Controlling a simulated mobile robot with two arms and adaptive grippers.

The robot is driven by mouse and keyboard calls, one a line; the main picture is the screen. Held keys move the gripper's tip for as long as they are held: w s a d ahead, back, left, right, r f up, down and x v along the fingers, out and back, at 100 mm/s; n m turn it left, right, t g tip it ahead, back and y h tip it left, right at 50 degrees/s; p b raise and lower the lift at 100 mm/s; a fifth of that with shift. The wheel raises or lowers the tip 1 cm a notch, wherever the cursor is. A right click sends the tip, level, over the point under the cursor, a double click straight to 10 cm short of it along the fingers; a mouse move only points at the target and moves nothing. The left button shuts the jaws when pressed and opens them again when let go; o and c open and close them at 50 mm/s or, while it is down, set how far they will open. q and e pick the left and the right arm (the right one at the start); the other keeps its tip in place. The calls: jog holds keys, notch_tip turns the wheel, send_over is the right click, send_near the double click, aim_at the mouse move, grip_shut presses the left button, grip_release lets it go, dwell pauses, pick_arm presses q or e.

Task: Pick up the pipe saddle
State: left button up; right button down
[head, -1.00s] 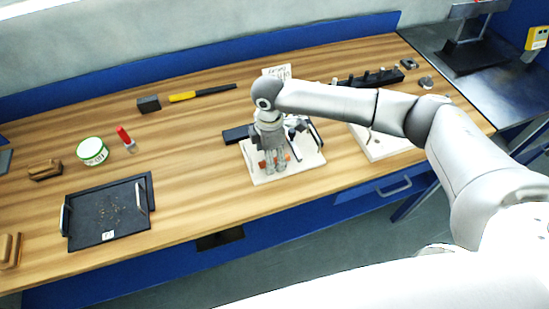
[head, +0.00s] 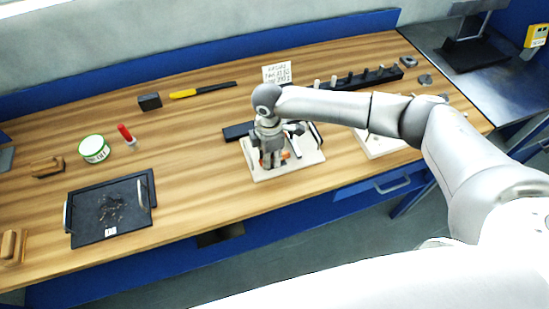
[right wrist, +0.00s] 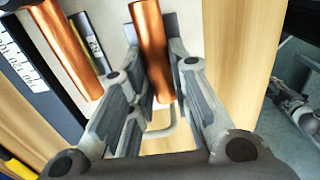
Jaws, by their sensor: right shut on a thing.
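The pipe saddle (right wrist: 153,50) appears to be the copper-coloured curved piece between my right fingers in the right wrist view. My right gripper (head: 271,164) points down at the pale board (head: 309,157) and is shut on this piece. The fingers also show on either side of it in the right wrist view (right wrist: 153,78). A second copper piece (right wrist: 65,45) lies to the left, outside the fingers. In the head view the fingers hide most of the held piece. I cannot tell whether it touches the board. My left gripper is not in view.
A dark flat bar (head: 237,131) lies beside the board's left edge. A black rack with pegs (head: 345,83) and a written sign (head: 277,74) stand behind. A black tray (head: 86,232), a green-rimmed tub (head: 94,149) and a red-topped item (head: 125,133) are left. Wood between is clear.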

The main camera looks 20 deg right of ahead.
dwell(0.3)
jog(key=shift+w+r, duration=0.1)
jog(key=shift+r, duration=0.4)
jog(key=s+a+r+b, duration=0.3)
jog(key=s+r+b, duration=0.1)
jog(key=s+r, duration=0.8)
jog(key=shift+s+a+b, duration=0.25)
jog(key=shift+s+b, duration=0.05)
jog(key=shift+s, duration=0.55)
jog(key=shift+w+f, duration=0.15)
jog(key=shift+f, duration=0.05)
jog(key=shift+w+d+f+b, duration=0.55)
jog(key=shift+w+f+b, duration=0.25)
jog(key=shift+w+f, duration=1.35)
jog(key=shift+w+d+f+b, duration=0.6)
jog(key=shift+w+f+b, duration=0.2)
jog(key=shift+w+f, duration=1.3)
jog(key=shift+w+d+f+b, duration=0.55)
jog(key=shift+w+f+b, duration=0.25)
jog(key=shift+w+f, duration=1.3)
jog(key=shift+w+r, duration=0.15)
jog(key=shift+w, duration=0.2)
jog(key=shift+d+p, duration=0.35)
jog(key=shift+d, duration=0.3)
